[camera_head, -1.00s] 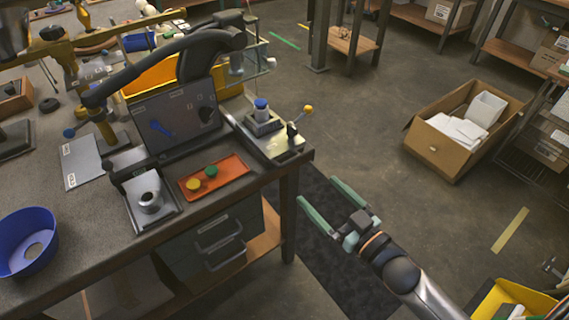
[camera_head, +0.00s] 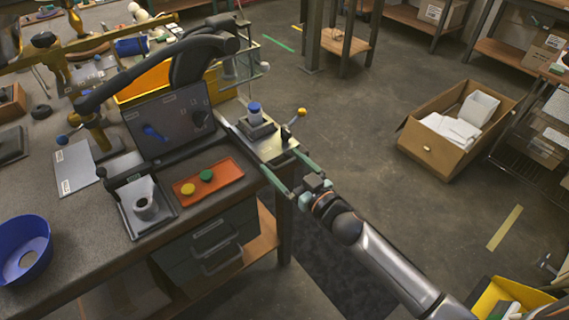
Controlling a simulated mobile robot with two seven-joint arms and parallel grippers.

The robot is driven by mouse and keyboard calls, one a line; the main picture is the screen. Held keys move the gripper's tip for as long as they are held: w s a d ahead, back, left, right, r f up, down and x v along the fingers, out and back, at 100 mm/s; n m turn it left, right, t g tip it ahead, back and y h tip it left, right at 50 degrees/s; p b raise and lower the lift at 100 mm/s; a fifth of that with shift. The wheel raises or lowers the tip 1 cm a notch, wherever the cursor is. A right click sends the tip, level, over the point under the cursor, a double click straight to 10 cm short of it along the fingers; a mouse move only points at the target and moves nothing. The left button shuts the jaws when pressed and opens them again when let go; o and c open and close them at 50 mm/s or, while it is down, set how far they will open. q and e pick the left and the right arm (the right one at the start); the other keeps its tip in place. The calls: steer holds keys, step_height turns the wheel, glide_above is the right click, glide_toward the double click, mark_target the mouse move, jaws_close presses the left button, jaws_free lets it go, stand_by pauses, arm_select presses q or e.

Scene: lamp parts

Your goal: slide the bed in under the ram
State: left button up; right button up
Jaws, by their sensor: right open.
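The bed seems to be the pale plate (camera_head: 277,146) on rails at the bench's right corner. On it is a dark block (camera_head: 260,131) holding a blue-capped part (camera_head: 254,112). A lever with a yellow ball (camera_head: 302,112) stands at its right side. My right gripper (camera_head: 280,160) is open, its two green fingers spread at the near end of the plate. I cannot tell whether they touch it. A black curved arm (camera_head: 205,52) rises behind a dark upright panel (camera_head: 168,118); I cannot make out the ram for certain. My left gripper is not in view.
On the bench (camera_head: 95,235) are an orange tray (camera_head: 222,183) with yellow and green pieces, a metal cup on a plate (camera_head: 145,208) and a blue bowl (camera_head: 25,248). Drawers (camera_head: 210,248) hang below. A cardboard box (camera_head: 438,150) stands on the open floor.

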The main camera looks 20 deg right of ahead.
steer(key=shift+a, duration=0.15)
jaws_close()
stand_by(0.8)
